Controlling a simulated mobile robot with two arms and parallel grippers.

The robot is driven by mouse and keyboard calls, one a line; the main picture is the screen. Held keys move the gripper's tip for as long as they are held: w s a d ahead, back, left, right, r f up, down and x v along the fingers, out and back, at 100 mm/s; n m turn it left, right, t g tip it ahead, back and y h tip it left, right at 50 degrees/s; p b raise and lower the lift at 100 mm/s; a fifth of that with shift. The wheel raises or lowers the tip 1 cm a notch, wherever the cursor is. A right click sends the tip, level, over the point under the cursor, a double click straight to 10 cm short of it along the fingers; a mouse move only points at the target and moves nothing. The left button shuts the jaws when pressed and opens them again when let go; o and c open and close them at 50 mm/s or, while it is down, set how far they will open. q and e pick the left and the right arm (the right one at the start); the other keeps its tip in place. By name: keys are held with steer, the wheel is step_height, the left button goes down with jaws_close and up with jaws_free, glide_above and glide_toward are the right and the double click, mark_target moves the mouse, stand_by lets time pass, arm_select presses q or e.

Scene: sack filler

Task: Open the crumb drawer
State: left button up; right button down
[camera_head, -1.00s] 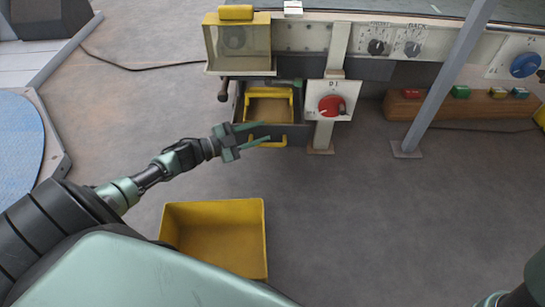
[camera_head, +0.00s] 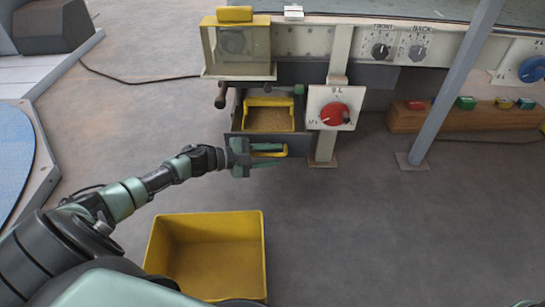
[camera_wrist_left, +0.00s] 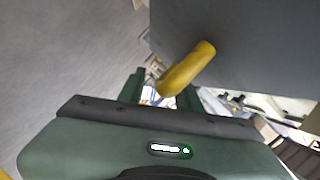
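The crumb drawer (camera_head: 237,130) is a dark grey box under the machine, standing out with its top open in the head view. A yellow-rimmed tray with brown crumbs (camera_head: 268,118) sits inside. Its yellow bar handle (camera_head: 278,154) is on the front and shows in the left wrist view (camera_wrist_left: 188,68). My left gripper (camera_head: 268,154) is at the handle, its fingers on both sides of the bar. In the wrist view the fingers (camera_wrist_left: 163,92) are apart, with gaps visible beside the handle end. My right gripper is out of view.
A yellow bin (camera_head: 207,225) stands on the floor below my left arm. A panel with a red knob (camera_head: 335,114) is right of the drawer, on a post with a floor foot. A slanted grey strut (camera_head: 450,95) stands further right. The floor at lower right is clear.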

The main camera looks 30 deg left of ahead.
arm_select(q)
steer(key=shift+c, duration=0.3)
jaws_close()
steer(key=shift+s, duration=0.1)
stand_by(1.0)
